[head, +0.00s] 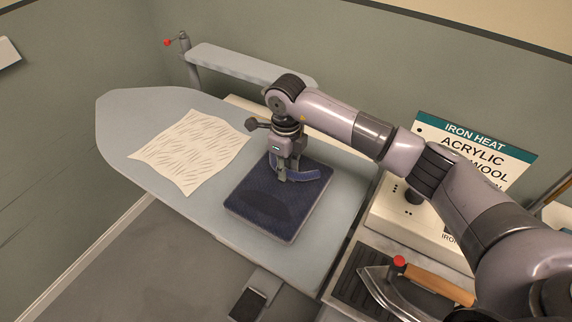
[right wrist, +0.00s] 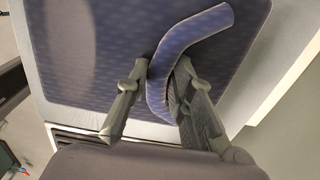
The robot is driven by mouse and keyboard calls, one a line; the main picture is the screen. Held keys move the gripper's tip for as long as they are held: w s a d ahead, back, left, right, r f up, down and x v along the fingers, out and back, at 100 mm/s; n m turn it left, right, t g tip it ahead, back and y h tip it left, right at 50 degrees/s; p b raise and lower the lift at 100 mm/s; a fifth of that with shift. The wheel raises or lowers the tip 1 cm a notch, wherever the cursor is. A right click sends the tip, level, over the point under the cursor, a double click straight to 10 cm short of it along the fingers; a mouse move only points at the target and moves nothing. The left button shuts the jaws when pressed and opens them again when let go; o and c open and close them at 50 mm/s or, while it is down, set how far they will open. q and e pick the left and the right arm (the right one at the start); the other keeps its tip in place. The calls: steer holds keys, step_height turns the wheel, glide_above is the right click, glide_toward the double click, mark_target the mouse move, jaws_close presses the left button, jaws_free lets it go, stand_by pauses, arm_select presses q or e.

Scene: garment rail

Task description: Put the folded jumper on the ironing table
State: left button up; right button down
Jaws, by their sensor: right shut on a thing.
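The folded jumper (head: 268,210) is a flat navy block with a curved blue band (head: 308,177) on top. It lies flat over the right part of the pale blue-grey ironing table (head: 122,118) and looks to rest on it, though its underside is hidden. My right gripper (head: 288,176) points down at the jumper's far part. In the right wrist view, its fingers (right wrist: 158,88) are closed around the band (right wrist: 195,32), with the jumper (right wrist: 105,50) right behind. My left gripper is not in view.
A creased cream cloth (head: 190,150) lies on the table left of the jumper. A narrow sleeve board (head: 235,62) stands behind. At the right are an iron (head: 385,292) on a dark rest and a sign reading "IRON HEAT" (head: 475,150). The table's left end is bare.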

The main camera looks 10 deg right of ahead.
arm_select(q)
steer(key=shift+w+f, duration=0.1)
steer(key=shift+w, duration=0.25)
arm_select(e)
steer(key=c, duration=1.4)
jaws_free()
arm_select(q)
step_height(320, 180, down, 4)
steer(key=b, duration=0.4)
arm_select(e)
step_height(320, 180, up, 12)
